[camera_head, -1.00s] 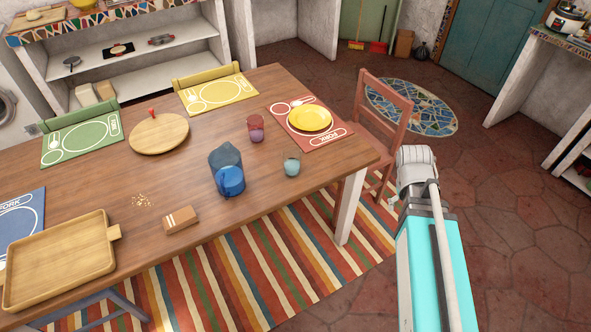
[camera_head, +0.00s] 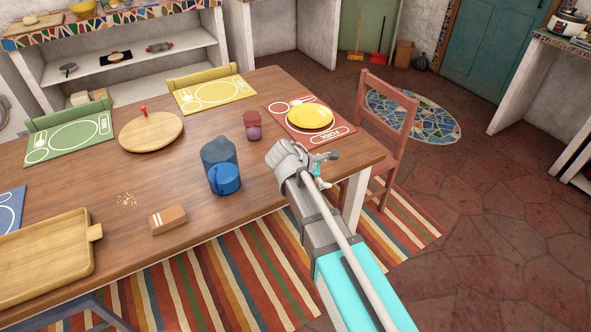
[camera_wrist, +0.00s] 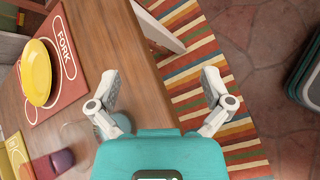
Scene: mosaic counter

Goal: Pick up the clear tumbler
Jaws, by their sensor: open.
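The clear tumbler (camera_wrist: 76,132) shows in the wrist view at the lower left, see-through with a teal lower part, partly hidden behind my left finger. In the head view my arm hides it. My gripper (camera_wrist: 160,85) is open, and its fingers frame the table edge and rug with nothing between them. In the head view my gripper (camera_head: 323,172) is over the right front edge of the table. The tumbler lies to the left of the space between the fingers in the wrist view.
A blue pitcher (camera_head: 221,166) and a red-purple cup (camera_head: 253,126) stand on the wooden table (camera_head: 185,178) near my arm. A yellow plate (camera_head: 310,117) lies on a red placemat (camera_head: 334,137). A chair (camera_head: 387,120) stands at the right end. A tan block (camera_head: 168,220) lies at the front.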

